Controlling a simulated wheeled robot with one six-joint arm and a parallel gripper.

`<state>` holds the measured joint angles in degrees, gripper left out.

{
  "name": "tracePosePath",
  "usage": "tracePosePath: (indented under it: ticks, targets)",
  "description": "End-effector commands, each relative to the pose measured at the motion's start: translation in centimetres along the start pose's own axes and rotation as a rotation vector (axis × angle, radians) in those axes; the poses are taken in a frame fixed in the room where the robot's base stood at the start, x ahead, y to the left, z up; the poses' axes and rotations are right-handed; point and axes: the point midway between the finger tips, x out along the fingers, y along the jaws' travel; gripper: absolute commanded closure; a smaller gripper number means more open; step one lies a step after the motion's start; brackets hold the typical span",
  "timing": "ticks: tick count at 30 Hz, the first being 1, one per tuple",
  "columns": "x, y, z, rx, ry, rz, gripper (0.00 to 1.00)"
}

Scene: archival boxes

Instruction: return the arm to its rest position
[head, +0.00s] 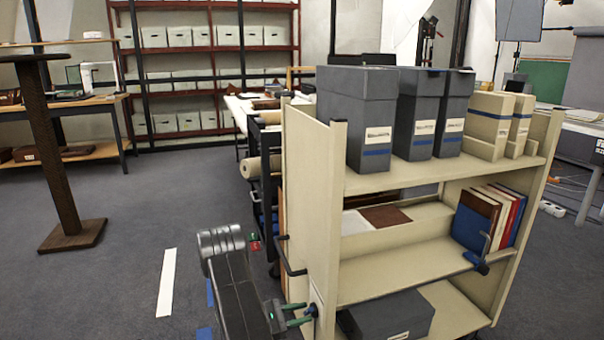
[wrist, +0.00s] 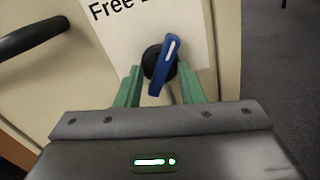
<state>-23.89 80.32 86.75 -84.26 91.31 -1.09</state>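My gripper (head: 297,314) is low beside the left end panel of the cream cart (head: 334,200). In the wrist view its two green fingers (wrist: 159,80) are spread apart. A blue lever (wrist: 163,68) on a black round hub shows between and just beyond the fingertips, with gaps visible on both sides. The lever is tilted slightly and sits on the cream panel over a white label reading "Free". In the head view the lever (head: 311,311) is small at the fingertips. My gripper holds nothing.
Grey archival boxes (head: 357,115) and cream boxes (head: 492,118) stand on the cart's top shelf, books (head: 490,218) below. A black handle (head: 290,258) juts from the cart's left end, close to my arm. A wooden post stand (head: 50,150) is at left. Floor between is mostly clear.

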Motion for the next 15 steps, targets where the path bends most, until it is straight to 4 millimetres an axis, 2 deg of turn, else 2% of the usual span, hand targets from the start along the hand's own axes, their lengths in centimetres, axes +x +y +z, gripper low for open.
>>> tracePosePath:
  ticks: [9,15]
  targets:
    - [-0.01,0.07,0.2,-0.267,0.0,0.0,0.65]
    - [-0.01,0.08,0.1,-0.372,0.0,0.0,0.65]
